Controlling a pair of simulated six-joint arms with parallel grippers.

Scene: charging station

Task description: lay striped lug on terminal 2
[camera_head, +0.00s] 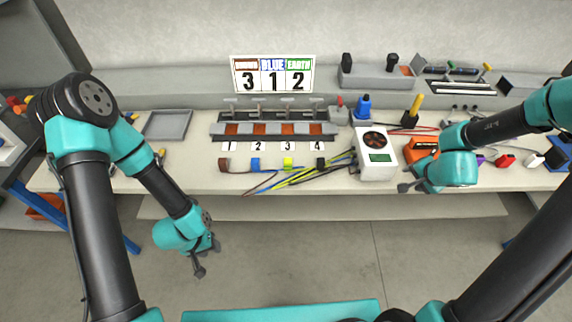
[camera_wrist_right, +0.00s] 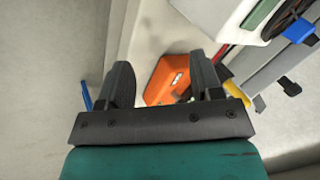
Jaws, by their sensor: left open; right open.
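The striped yellow-green lug (camera_head: 288,163) lies near the bench's front edge, below label 3, with its cable trailing right toward the white charger box. Terminal 2 is a copper pad (camera_head: 259,129) in the grey terminal block (camera_head: 245,138), above label 2, and looks bare. My left gripper (camera_head: 201,266) is open and empty, low in front of the bench and left of the lug. My right gripper (camera_head: 409,187) is open at the bench's front edge, right of the charger box. The right wrist view shows its spread fingers (camera_wrist_right: 164,75) with nothing held between them.
Brown (camera_head: 224,165), blue (camera_head: 255,163) and black (camera_head: 320,162) lugs lie in the same row. The charger box (camera_head: 376,157) stands right of them, beside an orange case (camera_head: 423,148). A card (camera_head: 273,75) reads brown 3, blue 1, earth 2. A grey tray (camera_head: 167,124) is at left.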

